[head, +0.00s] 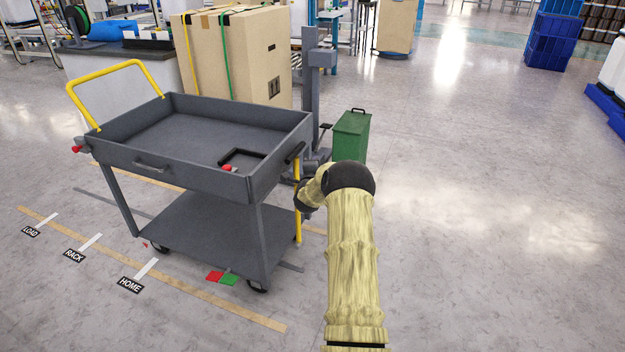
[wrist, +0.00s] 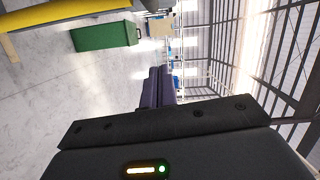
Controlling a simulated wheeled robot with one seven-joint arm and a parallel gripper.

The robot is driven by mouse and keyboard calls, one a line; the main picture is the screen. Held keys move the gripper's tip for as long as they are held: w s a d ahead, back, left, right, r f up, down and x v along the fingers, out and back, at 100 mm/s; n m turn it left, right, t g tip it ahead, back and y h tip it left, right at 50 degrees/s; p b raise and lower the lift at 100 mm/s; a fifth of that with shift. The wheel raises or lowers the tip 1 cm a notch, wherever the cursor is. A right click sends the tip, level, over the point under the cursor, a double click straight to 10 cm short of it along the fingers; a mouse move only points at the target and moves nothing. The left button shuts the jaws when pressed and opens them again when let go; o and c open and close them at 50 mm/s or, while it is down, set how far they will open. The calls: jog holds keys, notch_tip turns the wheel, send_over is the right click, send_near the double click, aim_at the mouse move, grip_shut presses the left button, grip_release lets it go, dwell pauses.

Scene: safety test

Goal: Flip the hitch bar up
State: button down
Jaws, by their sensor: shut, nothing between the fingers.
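The grey cart (head: 183,182) stands left of my arm. A yellow bar (head: 298,228), which looks like the hitch bar, runs vertically along the cart's right end, from near a black grip at the tray rim down to about the lower shelf. My gripper shows in the wrist view (wrist: 159,88) with its two fingers together and nothing between them. In the head view my forearm and wrist hide most of it, close beside the yellow bar. A yellow tube (wrist: 50,13), probably the same bar, crosses the wrist view's upper left, apart from the fingertips.
A yellow push handle (head: 118,68) is at the cart's left end. A black L-shaped piece and a red part lie in the tray. A green box (head: 351,135) and a grey post (head: 319,85) stand behind the cart.

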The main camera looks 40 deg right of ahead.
jog(key=p+v, duration=0.2)
jog(key=v, duration=0.8)
jog(key=shift+s+d, duration=0.25)
